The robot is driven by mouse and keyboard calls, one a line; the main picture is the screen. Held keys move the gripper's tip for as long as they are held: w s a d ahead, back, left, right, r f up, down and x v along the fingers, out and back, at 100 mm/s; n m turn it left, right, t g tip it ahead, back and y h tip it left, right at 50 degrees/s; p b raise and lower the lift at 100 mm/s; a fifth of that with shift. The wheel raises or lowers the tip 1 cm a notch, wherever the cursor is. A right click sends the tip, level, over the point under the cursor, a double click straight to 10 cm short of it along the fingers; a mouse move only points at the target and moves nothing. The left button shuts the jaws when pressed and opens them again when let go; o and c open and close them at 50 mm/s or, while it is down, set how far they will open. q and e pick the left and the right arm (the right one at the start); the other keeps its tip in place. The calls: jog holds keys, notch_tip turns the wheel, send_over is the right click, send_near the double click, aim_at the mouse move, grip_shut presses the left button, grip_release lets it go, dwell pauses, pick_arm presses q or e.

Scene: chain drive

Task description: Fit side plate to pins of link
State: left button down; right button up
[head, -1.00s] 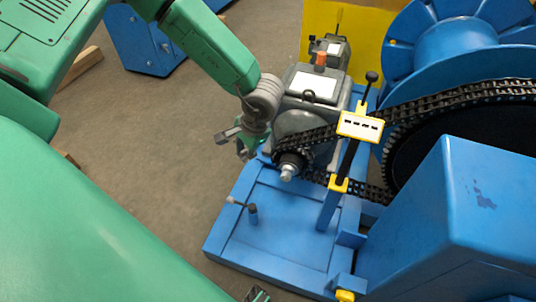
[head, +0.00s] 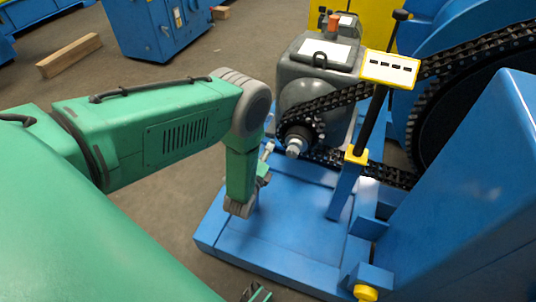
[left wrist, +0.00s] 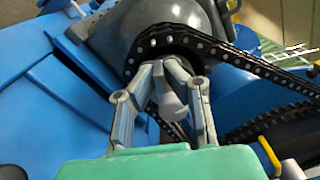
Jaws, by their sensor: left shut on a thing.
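The black chain (head: 330,99) runs around the small sprocket on the shaft (head: 293,148) of the grey gear unit and back to the big wheel. My left gripper (head: 265,163) is mostly hidden behind its green wrist, just left of the shaft. In the left wrist view its fingers (left wrist: 161,66) close together in front of the sprocket, with the chain (left wrist: 205,50) just behind. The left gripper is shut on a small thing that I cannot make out. The side plate and the link's pins cannot be told apart here. A dark, green-edged part at the bottom edge may be my right gripper (head: 256,293).
A post with a yellow-rimmed label (head: 389,69) stands right of the shaft. The blue base (head: 285,235) is clear in front. A blue housing (head: 465,200) blocks the right. A wooden beam (head: 70,55) lies on the floor at the back left.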

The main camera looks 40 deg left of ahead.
aim_at(279, 127)
pick_arm(q)
jog(key=shift+d+r, duration=0.15)
jog(key=shift+b+x, duration=0.35)
jog(key=shift+x, duration=0.4)
jog(key=b+x, duration=0.2)
jog(key=x, duration=0.2)
dwell(1.6)
jog(key=shift+a+x, duration=0.2)
jog(key=shift+x, duration=0.85)
jog(key=c, duration=1.6)
grip_release()
